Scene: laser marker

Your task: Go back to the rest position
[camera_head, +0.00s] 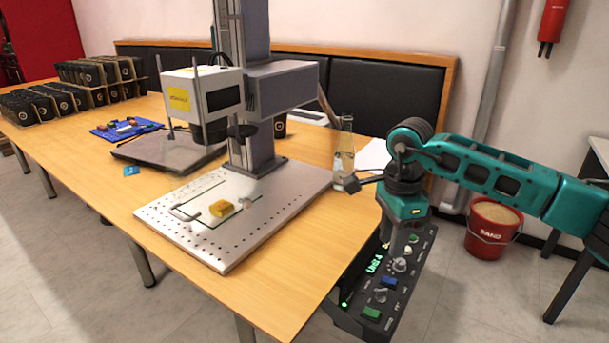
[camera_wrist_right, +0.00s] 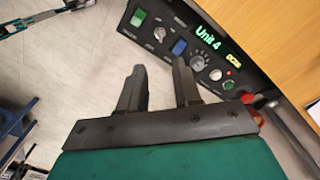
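My right arm comes in from the right in the head view, and its gripper (camera_head: 352,184) is in the air by the table's right edge, above the control box (camera_head: 385,285). In the right wrist view, the gripper's two dark fingers (camera_wrist_right: 157,68) stand apart with nothing between them. The control box, lit "Unit 4" (camera_wrist_right: 207,36), is just beyond the fingertips; I see no clear contact. My left gripper does not show in the head view.
A laser marker (camera_head: 215,95) stands over a perforated metal plate (camera_head: 180,228) with a yellow block (camera_head: 222,208) on it. A glass bottle (camera_head: 345,150) stands close to my right gripper. A red sand bucket (camera_head: 490,228) is on the floor at right.

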